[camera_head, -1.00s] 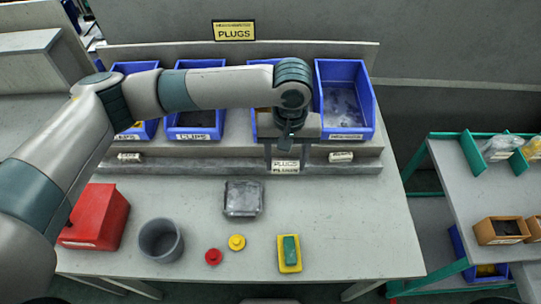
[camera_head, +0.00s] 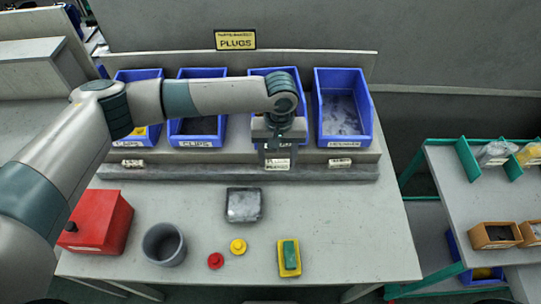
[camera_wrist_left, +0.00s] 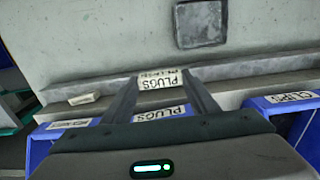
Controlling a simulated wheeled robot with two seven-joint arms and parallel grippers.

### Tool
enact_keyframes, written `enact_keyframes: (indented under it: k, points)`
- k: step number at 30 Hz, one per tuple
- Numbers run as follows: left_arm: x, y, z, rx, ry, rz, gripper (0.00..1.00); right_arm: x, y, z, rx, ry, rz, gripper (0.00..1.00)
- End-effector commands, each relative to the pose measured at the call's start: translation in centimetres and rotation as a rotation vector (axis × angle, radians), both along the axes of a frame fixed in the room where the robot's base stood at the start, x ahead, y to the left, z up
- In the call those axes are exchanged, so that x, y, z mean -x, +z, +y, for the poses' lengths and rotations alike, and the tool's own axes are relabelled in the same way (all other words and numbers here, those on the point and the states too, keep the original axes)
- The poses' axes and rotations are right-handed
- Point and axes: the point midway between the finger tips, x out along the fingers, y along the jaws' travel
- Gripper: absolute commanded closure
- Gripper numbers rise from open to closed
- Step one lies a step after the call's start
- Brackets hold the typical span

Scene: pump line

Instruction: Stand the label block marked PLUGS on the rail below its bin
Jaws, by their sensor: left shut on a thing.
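The PLUGS label block (camera_head: 278,164) is white with dark lettering and is held between the fingers of my left gripper (camera_head: 279,153). The wrist view shows the block (camera_wrist_left: 160,79) between the two fingertips, its lettering readable. It is at the rail (camera_head: 220,171) in front of the third blue bin (camera_head: 259,72); I cannot tell whether it touches the rail. That bin is partly hidden by my arm, and its PLUGS label shows in the wrist view (camera_wrist_left: 160,114). My right gripper is not in view.
Other label blocks stand on the rail at left (camera_head: 132,163) and right (camera_head: 340,162). Blue bins flank the third one, CLIPS (camera_head: 195,127) on its left. A red box (camera_head: 97,222), grey cup (camera_head: 164,244) and grey dish (camera_head: 243,205) sit on the table.

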Motion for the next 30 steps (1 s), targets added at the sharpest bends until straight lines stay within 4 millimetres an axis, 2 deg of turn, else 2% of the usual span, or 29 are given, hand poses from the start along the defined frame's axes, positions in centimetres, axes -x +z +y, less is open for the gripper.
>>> enact_keyframes:
  k: [3, 9, 23, 30]
  points:
    - [-2.1, -1.0, 1.0, -0.003, 0.005, 0.0, 0.71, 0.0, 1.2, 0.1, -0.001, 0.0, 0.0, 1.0]
    - [-4.0, -2.5, 1.8, -0.001, 0.001, 0.0, 0.71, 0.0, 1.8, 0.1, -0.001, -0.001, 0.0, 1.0]
    - [-4.3, -3.0, 1.9, 0.0, 0.0, 0.0, 0.71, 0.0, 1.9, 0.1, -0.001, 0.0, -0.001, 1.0]
    - [-4.3, -5.4, 1.9, -0.002, 0.001, 0.002, 0.71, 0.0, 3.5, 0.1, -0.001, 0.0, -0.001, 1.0]
